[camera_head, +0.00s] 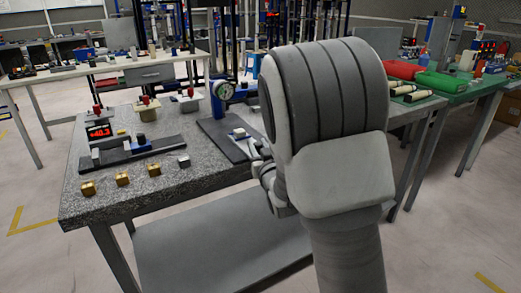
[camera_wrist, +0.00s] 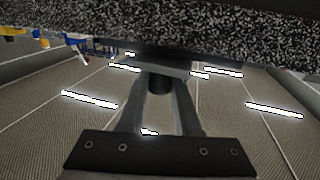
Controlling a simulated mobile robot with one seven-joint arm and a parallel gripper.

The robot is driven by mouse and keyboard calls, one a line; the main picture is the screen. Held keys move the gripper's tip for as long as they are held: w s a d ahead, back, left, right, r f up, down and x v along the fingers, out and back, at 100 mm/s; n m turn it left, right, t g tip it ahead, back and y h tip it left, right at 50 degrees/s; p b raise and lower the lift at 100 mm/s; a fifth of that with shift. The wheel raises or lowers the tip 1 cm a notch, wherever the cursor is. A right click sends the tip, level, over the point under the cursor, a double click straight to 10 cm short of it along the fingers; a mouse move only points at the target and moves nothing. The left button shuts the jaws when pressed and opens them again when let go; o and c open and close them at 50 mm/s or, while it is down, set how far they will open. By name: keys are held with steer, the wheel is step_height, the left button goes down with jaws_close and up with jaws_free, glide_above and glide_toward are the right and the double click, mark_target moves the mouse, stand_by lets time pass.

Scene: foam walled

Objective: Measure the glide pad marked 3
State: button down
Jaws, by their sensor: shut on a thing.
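My gripper (camera_wrist: 160,78) is shut on a small dark thing (camera_wrist: 160,85), held between the fingertips in the wrist view. I cannot tell whether it is the pad marked 3; no number is readable. In the head view my gripper (camera_head: 258,165) is at the right front of the granite table (camera_head: 200,150), partly hidden by my arm. A dial gauge (camera_head: 224,91) on a blue stand is just behind it. A red digital display (camera_head: 99,132) reads about +40.3, beside a black rail (camera_head: 120,157) with a blue slide (camera_head: 138,145).
Brass-coloured blocks (camera_head: 122,179) and a grey block (camera_head: 184,161) stand along the table's front. Red-knobbed fixtures (camera_head: 147,108) stand at the back. A green-topped table (camera_head: 445,82) is at the right. The granite edge (camera_wrist: 160,25) crosses the top of the wrist view.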

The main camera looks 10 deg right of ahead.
mark_target(246, 142)
steer(key=w, duration=0.2)
steer(key=w+a+b, duration=0.1)
steer(key=w, duration=0.1)
steer(key=w+a, duration=0.1)
steer(key=w, duration=0.2)
steer(key=shift+w+a+b, duration=0.1)
steer(key=shift+b, duration=0.25)
steer(key=c, duration=0.6)
jaws_free()
steer(key=shift+s+d+b, duration=0.2)
steer(key=shift+s+b, duration=0.1)
steer(key=shift+s, duration=4.05)
steer(key=shift+s+d+b, duration=0.2)
steer(key=shift+s+b, duration=0.05)
steer(key=shift+s, duration=4.1)
